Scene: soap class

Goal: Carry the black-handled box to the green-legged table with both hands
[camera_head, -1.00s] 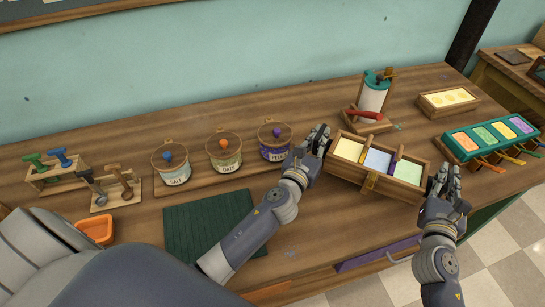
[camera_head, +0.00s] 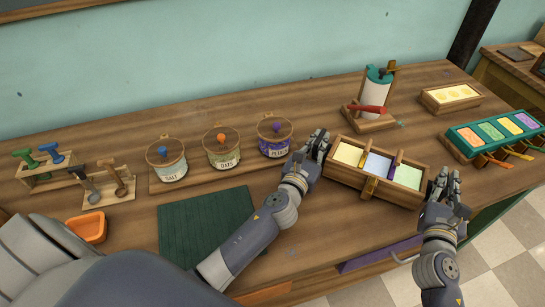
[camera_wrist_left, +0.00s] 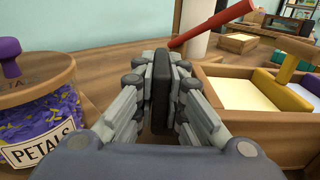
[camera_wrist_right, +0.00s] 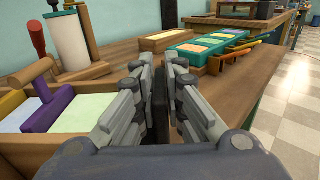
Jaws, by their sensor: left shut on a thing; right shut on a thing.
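The wooden box (camera_head: 365,187) has three compartments with pale yellow, pale blue and pale green contents. Yellow and purple handled tools lie on its dividers. My left gripper (camera_head: 321,142) is shut at its left end; in the left wrist view a black handle (camera_wrist_left: 161,90) shows between the fingers. My right gripper (camera_head: 446,186) is shut at its right end, with a dark piece (camera_wrist_right: 160,110) between its fingers. The box looks level; whether it touches the wooden bench (camera_head: 330,255) is unclear. A green part (camera_head: 488,222) shows below the bench's right end; no green-legged table is clearly identifiable.
A dispenser with a red lever (camera_head: 368,108) stands behind the box. A pale yellow tray (camera_head: 450,97) and a green tray (camera_head: 495,133) are to the right. Lidded jars (camera_head: 222,150) and a dark green mat (camera_head: 205,228) are left. Another wooden table (camera_head: 512,75) stands back right.

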